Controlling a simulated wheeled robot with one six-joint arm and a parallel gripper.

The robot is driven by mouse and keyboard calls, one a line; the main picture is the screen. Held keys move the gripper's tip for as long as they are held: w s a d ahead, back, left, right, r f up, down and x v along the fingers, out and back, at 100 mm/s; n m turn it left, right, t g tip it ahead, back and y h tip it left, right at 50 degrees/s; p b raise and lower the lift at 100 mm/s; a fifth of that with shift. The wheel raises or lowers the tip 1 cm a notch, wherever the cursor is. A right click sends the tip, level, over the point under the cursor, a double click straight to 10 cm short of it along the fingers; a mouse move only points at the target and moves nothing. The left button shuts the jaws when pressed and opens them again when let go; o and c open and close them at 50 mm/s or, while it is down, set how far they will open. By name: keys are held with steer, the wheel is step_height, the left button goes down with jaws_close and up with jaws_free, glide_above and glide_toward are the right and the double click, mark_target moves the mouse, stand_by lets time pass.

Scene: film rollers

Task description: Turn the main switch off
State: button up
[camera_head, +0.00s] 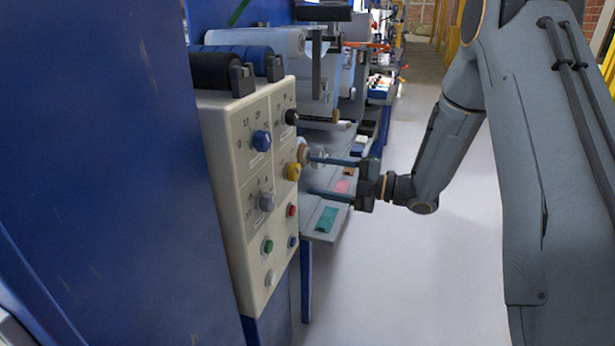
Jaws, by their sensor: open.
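A cream control panel (232,150) stands at the left, on the side of a blue machine. It carries a blue knob (262,140), a black knob (291,117), a yellow knob (293,171) and a grey knob (267,201). I cannot read which control is the main switch. My gripper (309,174) is open and empty, with its two fingers pointing left at the panel, one above the other. The yellow knob lies level with the gap between the fingertips. I cannot tell whether the fingers touch anything.
Below the knobs are a red button (291,210), a green button (268,246) and a blue button (292,242). A grey shelf (312,212) with a teal item (326,219) lies behind my gripper. Blue rolls (240,50) sit above the panel. The floor (400,290) at right is clear.

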steer(key=shift+v, duration=1.3)
